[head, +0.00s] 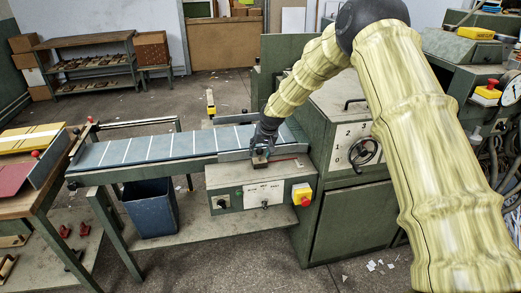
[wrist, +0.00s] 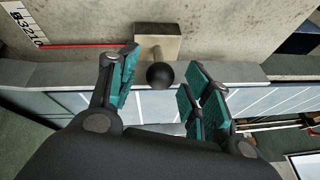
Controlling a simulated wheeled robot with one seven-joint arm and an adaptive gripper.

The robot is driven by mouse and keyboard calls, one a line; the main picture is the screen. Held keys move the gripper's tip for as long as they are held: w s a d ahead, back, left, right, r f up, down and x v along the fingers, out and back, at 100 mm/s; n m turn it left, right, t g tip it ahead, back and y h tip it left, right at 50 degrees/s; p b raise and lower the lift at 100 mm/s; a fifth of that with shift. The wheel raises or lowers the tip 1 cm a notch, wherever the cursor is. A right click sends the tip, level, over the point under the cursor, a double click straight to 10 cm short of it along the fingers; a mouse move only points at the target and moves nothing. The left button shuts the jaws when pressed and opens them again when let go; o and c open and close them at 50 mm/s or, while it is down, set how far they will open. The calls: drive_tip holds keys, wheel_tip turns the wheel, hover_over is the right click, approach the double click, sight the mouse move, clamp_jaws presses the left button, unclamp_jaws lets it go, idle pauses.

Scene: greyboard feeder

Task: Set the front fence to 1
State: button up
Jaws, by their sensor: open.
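The front fence is a grey metal bar along the near edge of the feeder belt, seen in the head view (head: 234,155) and in the wrist view (wrist: 50,75). A pale block (wrist: 160,38) with a black ball knob (wrist: 160,76) stands at the fence. My gripper (wrist: 162,85) is open, with teal-padded fingers on either side of the knob; I cannot tell whether they touch it. In the head view my gripper (head: 262,150) points down over the fence. A white scale (wrist: 24,22) with digits 3, 2, 1, 0 lies at the upper left, with a thin red line (wrist: 75,45) beside it.
The blue belt (head: 155,147) with white stripes runs left. Below the fence is a control box (head: 235,190) with a red and yellow stop button (head: 302,195). A side table (head: 40,200) stands at left.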

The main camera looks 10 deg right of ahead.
drive_tip(key=shift+f, duration=0.1)
clamp_jaws()
drive_tip(key=shift+s, duration=0.45)
unclamp_jaws()
idle(0.3)
drive_tip(key=v, duration=1.2)
